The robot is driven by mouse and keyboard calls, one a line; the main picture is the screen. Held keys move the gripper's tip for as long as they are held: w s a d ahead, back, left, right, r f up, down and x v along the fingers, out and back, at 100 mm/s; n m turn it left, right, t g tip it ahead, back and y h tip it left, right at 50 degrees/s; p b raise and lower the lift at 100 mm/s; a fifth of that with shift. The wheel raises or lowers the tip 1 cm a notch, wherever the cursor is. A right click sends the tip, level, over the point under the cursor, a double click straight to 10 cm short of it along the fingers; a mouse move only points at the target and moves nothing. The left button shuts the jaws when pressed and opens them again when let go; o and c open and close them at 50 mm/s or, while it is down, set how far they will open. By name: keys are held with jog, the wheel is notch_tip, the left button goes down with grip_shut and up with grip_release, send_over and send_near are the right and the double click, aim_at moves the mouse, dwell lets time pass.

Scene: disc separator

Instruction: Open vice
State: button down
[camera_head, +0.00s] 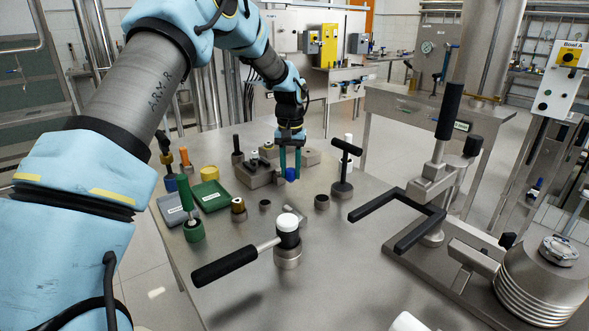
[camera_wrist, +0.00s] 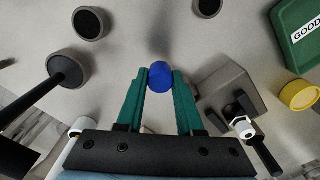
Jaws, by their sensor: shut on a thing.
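The vice (camera_head: 258,176) looks to be the grey metal block on the steel table; in the wrist view a grey block with a bolt and black handle (camera_wrist: 228,92) shows to the right of my fingers. My gripper (camera_head: 290,172) points down over the table just right of the vice. Its two green fingers are shut on a small blue cylinder (camera_wrist: 160,76), held at the fingertips; it also shows in the head view (camera_head: 291,175). The cylinder's underside is hidden, so I cannot tell if it touches the table.
A green GOOD tray (camera_head: 209,196), a grey tray (camera_head: 180,213) and a yellow cylinder (camera_head: 209,172) lie left. A black-handled hammer-like tool (camera_head: 240,262) stands in front. A T-handled tool (camera_head: 343,170) and a lever press (camera_head: 437,195) stand right. Small rings dot the table.

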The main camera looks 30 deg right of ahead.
jog(key=shift+a+m, duration=0.65)
jog(key=shift+m, duration=0.45)
jog(key=c, duration=0.5)
grip_release()
jog(key=shift+c, duration=0.2)
notch_tip(320, 180, up, 11)
jog(key=b, duration=0.2)
jog(key=shift+f, duration=0.1)
